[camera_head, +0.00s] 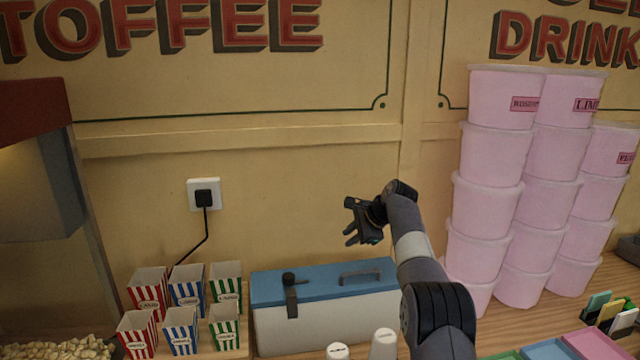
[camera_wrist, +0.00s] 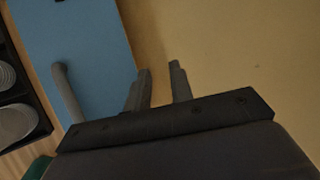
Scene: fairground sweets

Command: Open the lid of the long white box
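The long white box (camera_head: 325,329) stands on the counter against the wall in the head view. Its blue lid (camera_head: 323,285) is shut. The wrist view shows the blue lid (camera_wrist: 85,40) and the handle (camera_wrist: 68,92) left of my fingers (camera_wrist: 162,88). The fingers are parted with nothing between them.
Striped cartons (camera_head: 182,291) stand left of the box. Tall stacks of pink tubs (camera_head: 490,205) stand to the right. White-topped containers (camera_head: 383,345) are in front of the box. A plug with a cable (camera_head: 204,198) is on the wall.

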